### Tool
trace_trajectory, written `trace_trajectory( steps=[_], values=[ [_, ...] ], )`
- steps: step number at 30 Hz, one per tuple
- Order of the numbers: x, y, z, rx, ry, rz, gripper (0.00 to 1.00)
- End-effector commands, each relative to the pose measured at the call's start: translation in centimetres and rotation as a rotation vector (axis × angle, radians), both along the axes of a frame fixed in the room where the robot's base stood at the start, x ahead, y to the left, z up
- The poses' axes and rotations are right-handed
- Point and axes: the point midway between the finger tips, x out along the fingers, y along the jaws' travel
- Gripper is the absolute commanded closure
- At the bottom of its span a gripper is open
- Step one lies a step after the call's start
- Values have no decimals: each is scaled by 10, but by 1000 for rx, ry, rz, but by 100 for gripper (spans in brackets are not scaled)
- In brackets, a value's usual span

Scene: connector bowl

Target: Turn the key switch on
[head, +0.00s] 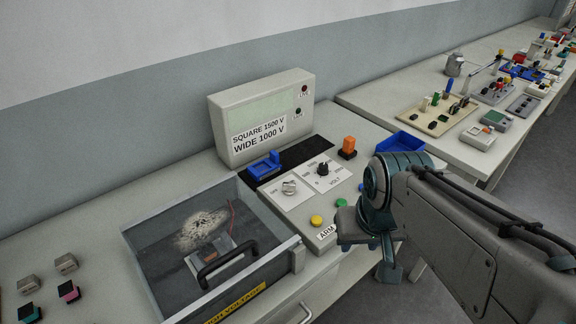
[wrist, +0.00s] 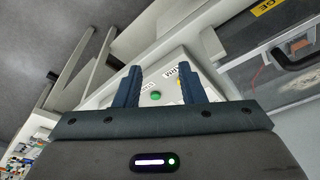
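A grey metallic switch (head: 289,187), which looks like the key switch, stands on a white plate on the bench console, left of the black VOLT knob (head: 323,168). It is small, and its exact setting cannot be read. My gripper (head: 368,250) is at the console's front right edge, to the right of the switch and apart from it. In the wrist view, the fingers of my gripper (wrist: 160,72) are spread with nothing between them. A green button (wrist: 155,95) on the console shows beyond the gap. The switch is not recognisable in the wrist view.
A yellow button (head: 317,220) and the ARM label lie in front of the switch. A glass-topped drawer with a black handle (head: 228,263) is at left. A blue clamp (head: 264,165), orange part (head: 348,147) and grey meter box (head: 262,115) stand behind. A blue tray (head: 400,142) is at right.

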Motion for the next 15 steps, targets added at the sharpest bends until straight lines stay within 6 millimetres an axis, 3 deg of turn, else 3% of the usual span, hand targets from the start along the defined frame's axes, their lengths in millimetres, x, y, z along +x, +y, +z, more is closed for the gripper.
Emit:
trace_trajectory(
  steps=[5,15],
  values=[
    [22,6,7,-50,24,91,64],
    [128,49,30,-226,151,591,64]
  ],
)
